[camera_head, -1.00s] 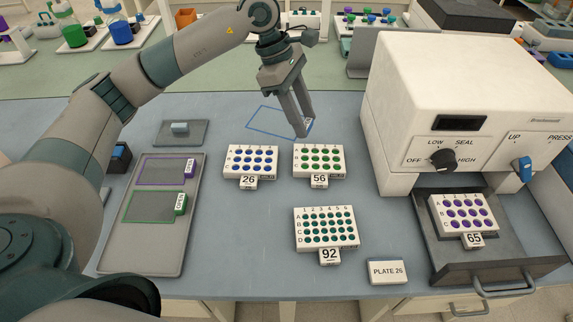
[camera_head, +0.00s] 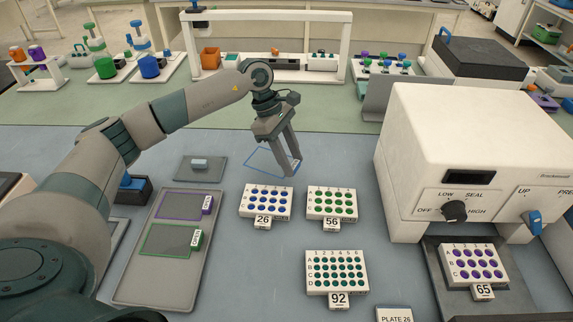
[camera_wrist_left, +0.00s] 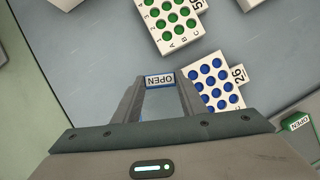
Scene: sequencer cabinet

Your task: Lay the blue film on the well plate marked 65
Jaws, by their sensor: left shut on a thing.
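My left gripper (camera_head: 292,171) is shut on the blue film (camera_head: 262,157) by its tab and holds it above the bench, behind the plates marked 26 and 56. The film is a clear sheet with a blue outline, reaching left from the fingers. In the left wrist view its OPEN tab (camera_wrist_left: 160,80) sits between the fingertips. The well plate marked 65 (camera_head: 474,265) has purple wells and rests on the pulled-out dark drawer (camera_head: 433,262) of the white sealer at right. My right gripper does not show.
The white sealer (camera_head: 470,130) stands at right. Plates 26 (camera_head: 265,202), 56 (camera_head: 331,204) and 92 (camera_head: 337,272) lie mid-bench. A grey tray (camera_head: 160,290) at left holds a purple film (camera_head: 180,205) and a green film (camera_head: 172,240). A PLATE 26 card (camera_head: 394,315) lies in front.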

